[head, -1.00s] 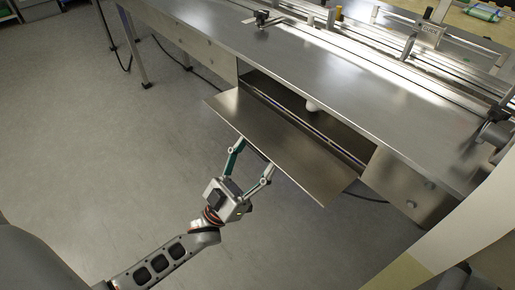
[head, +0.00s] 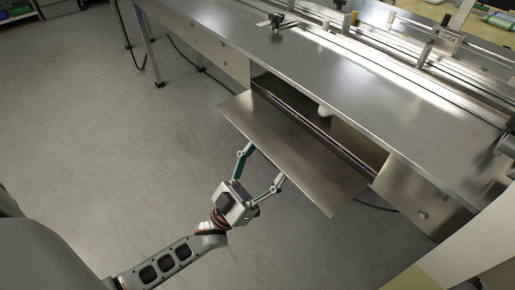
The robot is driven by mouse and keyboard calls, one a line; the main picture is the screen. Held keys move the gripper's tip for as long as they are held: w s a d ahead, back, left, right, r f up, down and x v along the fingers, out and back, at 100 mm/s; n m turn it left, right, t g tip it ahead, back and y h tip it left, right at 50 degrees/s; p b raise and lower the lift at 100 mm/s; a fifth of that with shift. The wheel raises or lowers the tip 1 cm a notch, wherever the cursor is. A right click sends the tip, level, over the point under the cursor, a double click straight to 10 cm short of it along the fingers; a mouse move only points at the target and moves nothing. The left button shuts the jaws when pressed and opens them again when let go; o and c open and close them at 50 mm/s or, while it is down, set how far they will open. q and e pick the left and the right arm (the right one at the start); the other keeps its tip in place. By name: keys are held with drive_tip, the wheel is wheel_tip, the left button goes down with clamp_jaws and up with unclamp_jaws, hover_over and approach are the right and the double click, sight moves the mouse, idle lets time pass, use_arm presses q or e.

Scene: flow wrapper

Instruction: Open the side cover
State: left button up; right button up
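The side cover (head: 290,155) is a flat brushed-metal flap on the machine's long side. It is tilted outward from its lower edge, and a dark opening (head: 335,135) shows between it and the machine's side. My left gripper (head: 265,163) is at the cover's outer free edge, with its two fingers spread apart. The fingertips meet or lie just under that edge; I cannot tell whether they touch it. My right gripper is not in view.
The machine's steel tabletop (head: 290,75) overhangs the opening, with rails and clamps along its far side. A fixed metal side panel (head: 415,195) is right of the cover. A cable lies on the floor beneath. Grey floor (head: 120,150) at left is clear.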

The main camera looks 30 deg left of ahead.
use_arm(q)
drive_tip(key=v, duration=1.1)
drive_tip(key=shift+s+f, duration=0.15)
drive_tip(key=shift+s, duration=0.05)
